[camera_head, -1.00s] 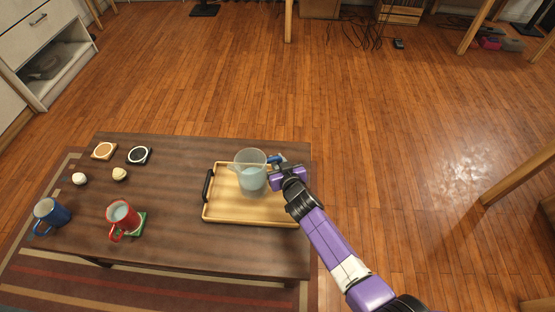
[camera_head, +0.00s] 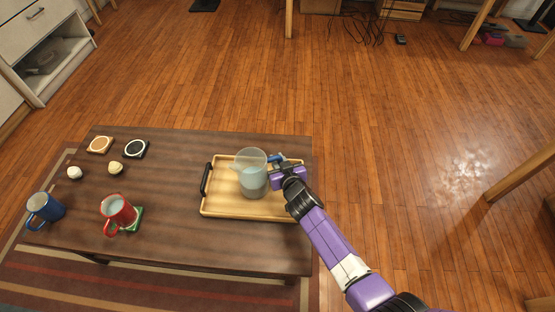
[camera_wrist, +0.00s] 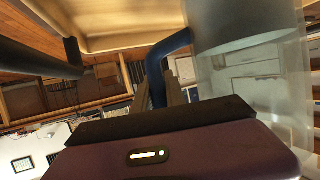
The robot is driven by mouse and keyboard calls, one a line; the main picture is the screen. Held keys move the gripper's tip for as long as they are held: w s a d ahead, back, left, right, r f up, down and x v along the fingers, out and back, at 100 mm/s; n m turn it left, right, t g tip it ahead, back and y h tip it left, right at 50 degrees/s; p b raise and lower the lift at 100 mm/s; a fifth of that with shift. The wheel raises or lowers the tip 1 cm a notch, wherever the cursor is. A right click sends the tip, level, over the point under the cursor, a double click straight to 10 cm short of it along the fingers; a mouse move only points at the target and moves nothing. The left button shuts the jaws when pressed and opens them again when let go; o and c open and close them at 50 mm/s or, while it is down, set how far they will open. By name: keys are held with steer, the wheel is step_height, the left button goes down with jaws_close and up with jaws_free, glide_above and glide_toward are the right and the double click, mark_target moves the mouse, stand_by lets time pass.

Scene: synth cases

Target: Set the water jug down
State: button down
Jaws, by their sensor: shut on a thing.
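The water jug (camera_head: 252,178) is clear, with a blue handle and pale water inside. It looks near upright over the wooden tray (camera_head: 225,208), which lies on the right part of the dark low table. My gripper (camera_head: 279,165) comes in from the right and is shut on the handle. In the wrist view, the handle (camera_wrist: 170,48) runs between my fingers (camera_wrist: 160,88), with the clear jug wall (camera_wrist: 250,75) to the right and the tray (camera_wrist: 125,15) at the top. I cannot tell whether the jug's base touches the tray.
On the table's left (camera_head: 175,215) are a red mug (camera_head: 118,211) on a green coaster (camera_head: 138,217), a blue mug (camera_head: 45,208), two small round pale things and two coasters (camera_head: 136,149). The tray has a black handle (camera_head: 206,179) on its left. The table's middle is clear.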

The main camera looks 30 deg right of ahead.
steer(key=shift+f+b, duration=0.45)
steer(key=shift+b, duration=0.15)
steer(key=c, duration=1.3)
jaws_free()
steer(key=shift+s+f, duration=0.1)
steer(key=shift+f, duration=0.05)
steer(key=p+v, duration=0.2)
steer(key=v, duration=0.5)
steer(key=shift+s+r, duration=0.3)
steer(key=shift+a, duration=0.1)
